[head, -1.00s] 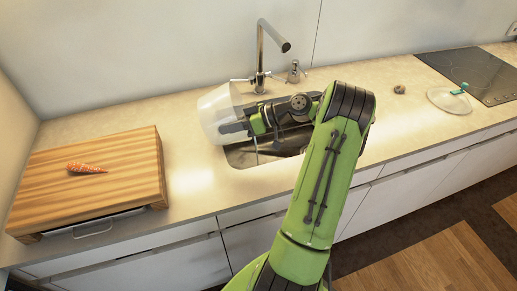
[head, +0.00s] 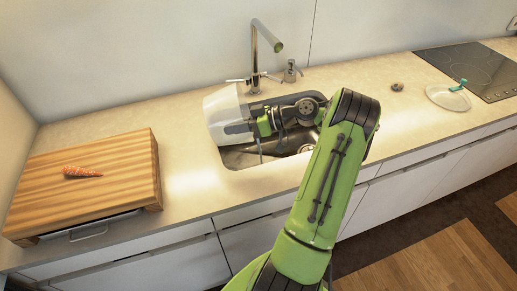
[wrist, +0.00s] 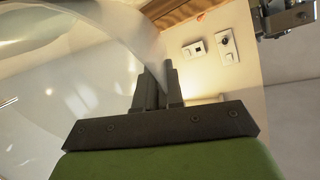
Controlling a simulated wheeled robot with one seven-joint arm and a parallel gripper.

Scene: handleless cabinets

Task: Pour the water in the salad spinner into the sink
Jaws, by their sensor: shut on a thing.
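The salad spinner (head: 225,112) is a translucent white bowl at the left end of the sink (head: 266,157). It is tipped on its side in the head view. My gripper (head: 252,128) is shut on its wall, from the right. In the wrist view the bowl (wrist: 70,75) fills the left side, and the fingers (wrist: 160,88) pinch its thin wall. The steel sink basin is partly hidden by my arm and the bowl. I cannot make out water in the bowl.
The faucet (head: 254,60) rises behind the sink, with a soap dispenser (head: 291,72) beside it. A cutting board (head: 90,185) with a carrot (head: 82,171) is at the left. A clear lid (head: 448,98) lies near the cooktop (head: 475,68) at the right.

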